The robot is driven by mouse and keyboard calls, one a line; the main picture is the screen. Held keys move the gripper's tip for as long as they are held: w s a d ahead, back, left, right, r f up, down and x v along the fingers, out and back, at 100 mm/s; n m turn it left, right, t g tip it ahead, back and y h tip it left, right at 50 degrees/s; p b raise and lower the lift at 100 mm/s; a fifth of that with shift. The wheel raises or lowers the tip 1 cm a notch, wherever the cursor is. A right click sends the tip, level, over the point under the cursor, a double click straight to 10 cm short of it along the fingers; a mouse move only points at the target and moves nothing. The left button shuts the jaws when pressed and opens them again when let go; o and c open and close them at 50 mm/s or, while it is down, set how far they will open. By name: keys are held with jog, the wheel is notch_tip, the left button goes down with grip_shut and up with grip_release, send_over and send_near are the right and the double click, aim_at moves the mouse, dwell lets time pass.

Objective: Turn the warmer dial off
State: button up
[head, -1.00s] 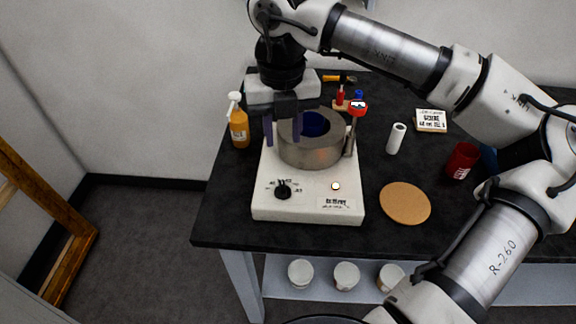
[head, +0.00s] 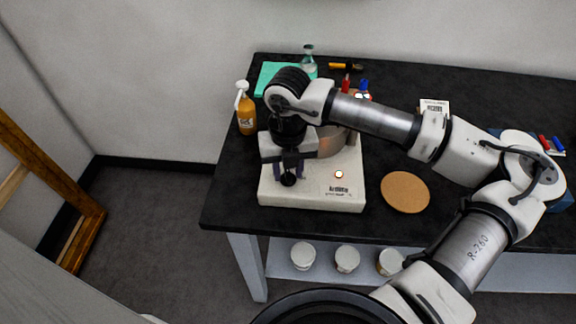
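The white warmer (head: 318,199) stands near the front left edge of the black table. Its black dial (head: 288,180) is on the left of the front panel, and its pointer and markings are too small or covered to read. A small indicator light (head: 339,174) glows to the right of the dial. My gripper (head: 289,174) points down at the dial, with its dark fingers apart on the dial's left and right. I cannot tell whether they touch it. The metal ring-shaped heater (head: 330,142) on top is mostly hidden behind my arm.
A cork disc (head: 405,192) lies right of the warmer. An orange pump bottle (head: 246,112) stands at the left edge. A glass flask (head: 308,60) and a green mat (head: 270,77) are behind. Several lidded jars (head: 347,258) sit on the lower shelf.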

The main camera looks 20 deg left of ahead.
grip_shut()
jog(key=shift+f+b, duration=0.15)
jog(key=shift+b, duration=0.45)
jog(key=shift+f+n+b, duration=0.15)
jog(key=shift+n+b, duration=0.65)
jog(key=shift+b, duration=0.25)
jog(key=n+b, duration=0.2)
jog(key=b, duration=0.2)
jog(key=shift+f, duration=0.1)
jog(key=n+b, duration=0.4)
jog(key=shift+r+n, duration=0.2)
jog(key=shift+n, duration=0.2)
jog(key=shift+r+n+b, duration=0.2)
jog(key=shift+n+b, duration=1.2)
jog(key=shift+n, duration=0.4)
